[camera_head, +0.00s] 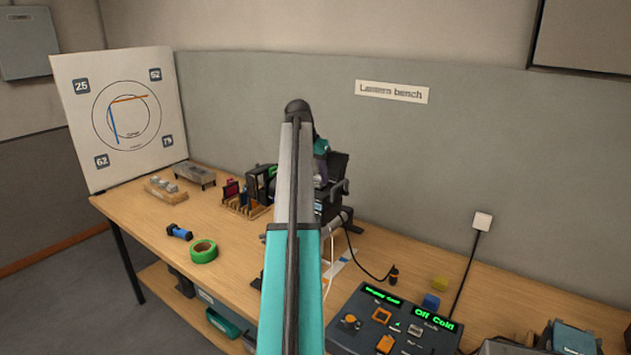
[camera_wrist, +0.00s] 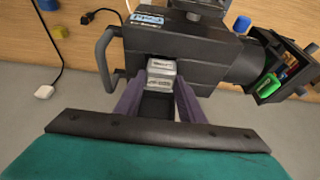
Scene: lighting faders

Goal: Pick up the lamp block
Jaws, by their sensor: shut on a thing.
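The lamp block (camera_wrist: 161,70) is a small pale grey block with markings, in the middle of the wrist view. It sits in a dark slot in the black lantern housing (camera_wrist: 190,50). My gripper (camera_wrist: 161,84) has its purple fingers on either side of the block and is shut on it. Whether the block has lifted off its seat I cannot tell. In the head view the lantern (camera_head: 338,190) is partly hidden behind my teal and grey arm. Only a bit of my gripper (camera_head: 320,175) shows there, and the block is hidden.
The lantern has a grey side handle (camera_wrist: 104,58) and a barrel (camera_wrist: 243,64). A control desk (camera_head: 395,325) with green displays stands at the right front of the wooden bench (camera_head: 140,215). Green tape (camera_head: 203,251) and a blue-black tool (camera_head: 179,232) lie at the left.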

